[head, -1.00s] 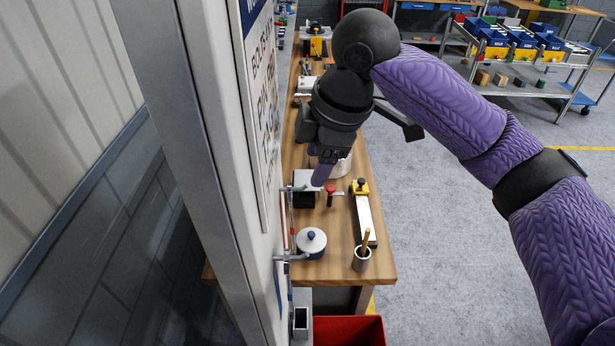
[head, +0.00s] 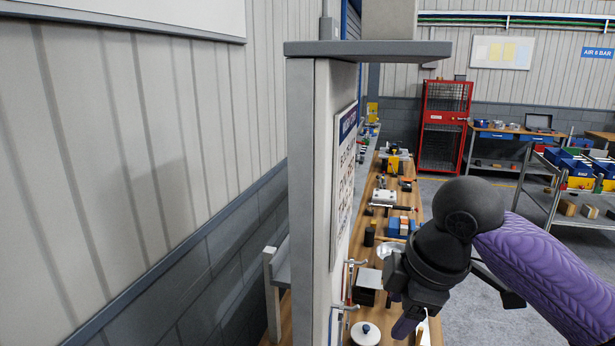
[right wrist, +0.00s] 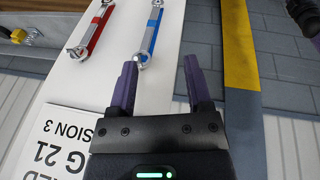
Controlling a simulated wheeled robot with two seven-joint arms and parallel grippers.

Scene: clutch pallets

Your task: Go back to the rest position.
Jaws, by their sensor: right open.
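My right gripper (head: 406,326) is at the lower right of the head view, in front of the workbench. The purple arm comes in from the right. In the right wrist view its two purple fingers (right wrist: 162,75) stand apart with nothing between them. Beyond them are a white panel and two wrench-like tools, one red (right wrist: 92,32) and one blue (right wrist: 150,32). My left gripper is not in view.
A grey-edged partition (head: 305,200) stands left of the bench. The wooden workbench (head: 372,255) carries blocks, a dark box (head: 367,287) and a white lidded pot (head: 365,334). A red cage (head: 444,125) and a trolley (head: 560,200) stand behind. Grey floor is clear between.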

